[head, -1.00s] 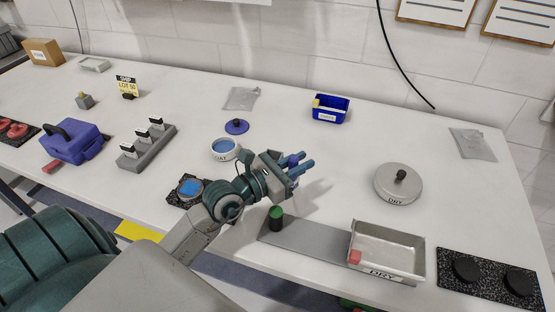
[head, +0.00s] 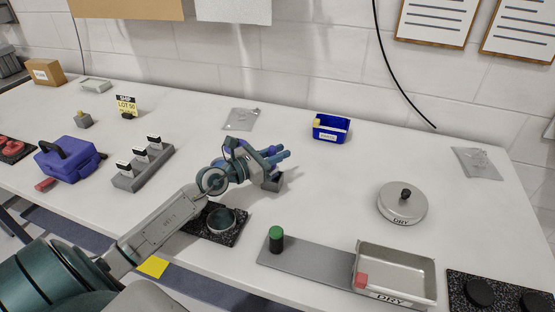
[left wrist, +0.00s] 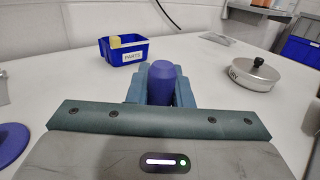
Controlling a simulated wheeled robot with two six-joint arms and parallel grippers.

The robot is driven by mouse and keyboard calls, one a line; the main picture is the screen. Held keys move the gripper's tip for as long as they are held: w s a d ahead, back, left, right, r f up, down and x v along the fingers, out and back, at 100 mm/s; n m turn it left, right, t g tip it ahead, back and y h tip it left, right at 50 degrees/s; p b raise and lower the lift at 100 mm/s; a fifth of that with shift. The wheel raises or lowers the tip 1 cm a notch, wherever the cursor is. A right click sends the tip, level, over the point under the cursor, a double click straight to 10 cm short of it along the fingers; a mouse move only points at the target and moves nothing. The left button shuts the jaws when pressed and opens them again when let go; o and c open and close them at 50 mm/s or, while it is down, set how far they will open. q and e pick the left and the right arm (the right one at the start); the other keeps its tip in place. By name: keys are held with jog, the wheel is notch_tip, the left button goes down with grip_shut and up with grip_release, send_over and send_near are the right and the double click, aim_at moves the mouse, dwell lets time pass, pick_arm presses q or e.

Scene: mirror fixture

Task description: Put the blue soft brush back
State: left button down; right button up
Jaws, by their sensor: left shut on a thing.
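My left gripper (head: 277,168) hangs over the middle of the table, its fingers pointing right. In the left wrist view its fingers (left wrist: 160,90) are shut on a dark blue, round-ended thing (left wrist: 161,83), which looks like the blue soft brush. Only that blue end shows between the fingers; its bristles cannot be made out. In the head view the gripper mostly hides it. My right gripper is not in view.
A grey rack (head: 126,181) stands left of the arm. A black mat with a round cup (head: 226,220) lies below it. A green-capped bottle (head: 276,240), DRY tray (head: 430,268), DRY lid (head: 402,205) and blue PARTS bin (head: 331,128) stand right. A purple disc (left wrist: 10,142) lies left in the wrist view.

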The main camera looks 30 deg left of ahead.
pick_arm(q)
jog(key=shift+f, duration=0.4)
